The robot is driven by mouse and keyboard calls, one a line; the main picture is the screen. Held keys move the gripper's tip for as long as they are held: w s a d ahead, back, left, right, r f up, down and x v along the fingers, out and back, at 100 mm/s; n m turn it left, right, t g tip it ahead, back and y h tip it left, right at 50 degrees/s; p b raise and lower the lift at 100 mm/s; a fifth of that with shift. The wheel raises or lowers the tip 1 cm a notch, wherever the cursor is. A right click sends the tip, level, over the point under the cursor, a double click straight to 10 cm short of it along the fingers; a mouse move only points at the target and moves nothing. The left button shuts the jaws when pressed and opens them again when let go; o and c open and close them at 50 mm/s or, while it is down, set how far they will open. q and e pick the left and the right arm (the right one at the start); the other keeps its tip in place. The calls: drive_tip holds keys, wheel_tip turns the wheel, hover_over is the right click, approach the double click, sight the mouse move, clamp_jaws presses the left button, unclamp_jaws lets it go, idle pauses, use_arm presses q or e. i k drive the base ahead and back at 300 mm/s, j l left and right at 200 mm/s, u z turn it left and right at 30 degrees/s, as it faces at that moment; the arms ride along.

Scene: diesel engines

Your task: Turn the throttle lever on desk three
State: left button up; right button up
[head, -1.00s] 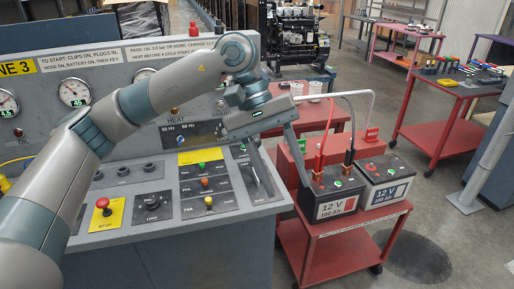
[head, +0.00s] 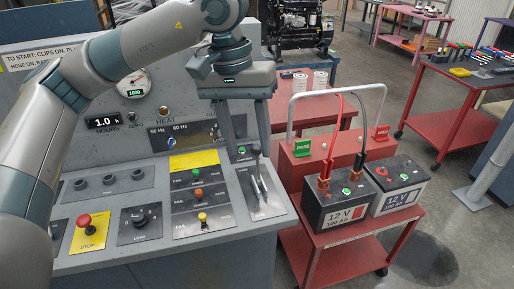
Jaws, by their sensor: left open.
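The throttle lever (head: 257,168) stands in a slotted dark plate at the right end of the grey control desk (head: 222,240). It has a dark knob and a pale shaft. My left gripper (head: 247,148) is open, with its two long fingers pointing down. In the head view its fingertips lie on either side of the lever's top, the right finger close to the knob. I cannot tell whether a finger touches it. My left arm hides part of the desk's back panel. My right gripper is out of view.
A red trolley (head: 352,232) with two 12 V batteries (head: 338,208) and cables stands right of the desk. A red stop button (head: 84,221) and several switches sit on the desk top. Open floor lies beyond the trolley, with a post at the right.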

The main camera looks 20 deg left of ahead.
sight(256, 149)
drive_tip(key=i+j, duration=0.2)
drive_tip(key=i, duration=0.25)
drive_tip(key=i+j, duration=0.25)
drive_tip(key=i, duration=0.2)
